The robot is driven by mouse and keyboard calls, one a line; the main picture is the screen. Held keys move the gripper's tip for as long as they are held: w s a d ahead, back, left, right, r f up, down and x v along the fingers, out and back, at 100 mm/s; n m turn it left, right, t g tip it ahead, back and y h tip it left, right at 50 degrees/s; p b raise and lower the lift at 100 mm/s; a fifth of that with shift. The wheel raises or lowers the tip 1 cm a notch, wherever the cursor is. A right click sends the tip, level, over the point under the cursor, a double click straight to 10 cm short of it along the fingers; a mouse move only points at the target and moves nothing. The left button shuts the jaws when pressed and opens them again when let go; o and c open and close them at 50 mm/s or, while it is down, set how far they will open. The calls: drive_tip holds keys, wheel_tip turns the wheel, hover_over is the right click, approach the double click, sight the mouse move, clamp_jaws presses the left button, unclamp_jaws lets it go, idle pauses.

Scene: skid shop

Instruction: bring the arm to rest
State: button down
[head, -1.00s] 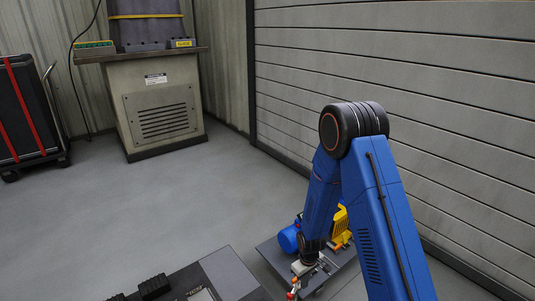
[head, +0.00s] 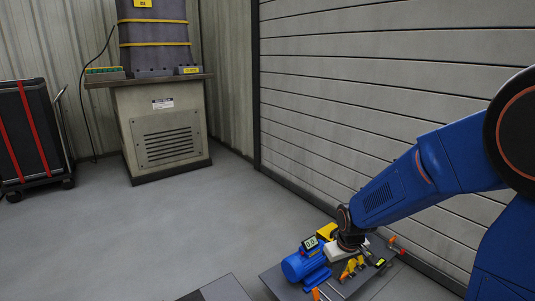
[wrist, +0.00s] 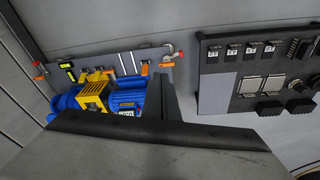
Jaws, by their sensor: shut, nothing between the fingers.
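My blue arm comes in from the right edge of the head view and reaches down to the left, its wrist over the motor skid (head: 275,279). In the wrist view my gripper (wrist: 164,84) is shut with nothing between its fingers; its broad grey body fills the bottom. The fingertips cannot be made out clearly in the head view. The skid carries a blue motor (head: 305,265), a yellow part (head: 326,232) and several orange-handled fittings. The motor (wrist: 126,97) also shows beside the fingers in the wrist view; I cannot tell whether they touch.
A dark board (wrist: 213,92) with switches and black blocks lies right of the gripper in the wrist view. A slatted wall (head: 370,90) runs close behind the skid. A cabinet (head: 165,137) and a red-strapped black case (head: 27,130) stand far left. The middle floor is clear.

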drive_tip(key=s+d+r+m+t, duration=0.1)
drive_tip(key=s+d+r+m, duration=0.1)
drive_tip(key=s+r, duration=0.7)
drive_tip(key=s+d+r+m+t, duration=0.1)
drive_tip(key=s+d+r, duration=0.3)
drive_tip(key=s+r, duration=0.5)
drive_tip(key=s, duration=0.6)
drive_tip(key=shift+s+d+r+m+t, duration=0.15)
drive_tip(key=shift+s+r+m+t, duration=0.15)
drive_tip(key=shift+s+m, duration=0.1)
